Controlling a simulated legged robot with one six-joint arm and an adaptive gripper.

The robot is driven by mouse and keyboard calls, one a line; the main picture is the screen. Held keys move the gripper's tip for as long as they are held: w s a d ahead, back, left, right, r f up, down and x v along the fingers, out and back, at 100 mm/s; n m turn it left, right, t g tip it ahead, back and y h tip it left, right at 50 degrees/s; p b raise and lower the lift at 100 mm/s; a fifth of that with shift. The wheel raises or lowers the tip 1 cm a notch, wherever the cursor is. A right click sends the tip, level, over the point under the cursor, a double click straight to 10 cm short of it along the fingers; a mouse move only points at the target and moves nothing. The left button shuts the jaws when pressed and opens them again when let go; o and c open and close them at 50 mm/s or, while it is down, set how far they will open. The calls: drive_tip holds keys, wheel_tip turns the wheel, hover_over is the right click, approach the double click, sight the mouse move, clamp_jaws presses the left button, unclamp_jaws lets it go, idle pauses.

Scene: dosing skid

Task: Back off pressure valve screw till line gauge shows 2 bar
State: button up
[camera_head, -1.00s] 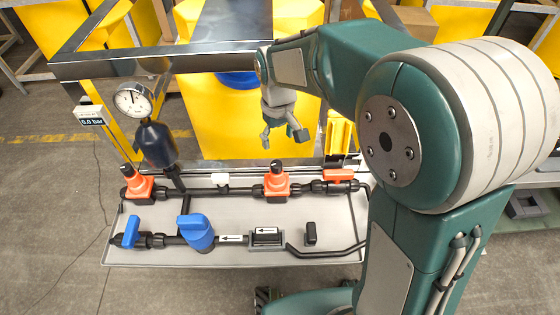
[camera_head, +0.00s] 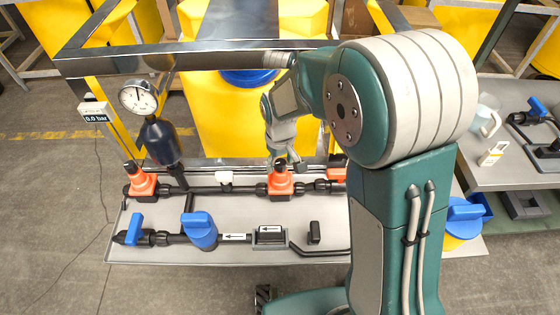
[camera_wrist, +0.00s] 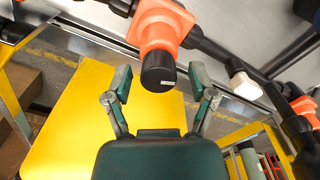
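The frames do not tell which is the pressure valve. My gripper (camera_head: 286,163) is open and empty, just above and behind the middle valve. In the wrist view its fingers (camera_wrist: 160,80) stand apart on either side of that valve's black cap (camera_wrist: 158,72), with no clear contact. The round dial gauge (camera_head: 138,98) stands on a dark vessel at the left; its scale is too small to read. A small display (camera_head: 95,116) beside it reads 0.0 bar.
A metal frame bar (camera_head: 200,62) crosses above the skid, close to my arm. Blue-handled valves (camera_head: 200,231) line the front pipe on the grey tray (camera_head: 180,252). A yellow tank (camera_head: 235,120) stands behind. A side bench (camera_head: 500,170) is at right.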

clamp_jaws()
drive_tip(key=shift+n, duration=0.4)
drive_tip(key=shift+s+d+n, duration=0.1)
drive_tip(key=shift+n, duration=2.4)
drive_tip(key=shift+o, duration=1.5)
unclamp_jaws()
drive_tip(key=shift+d, duration=0.1)
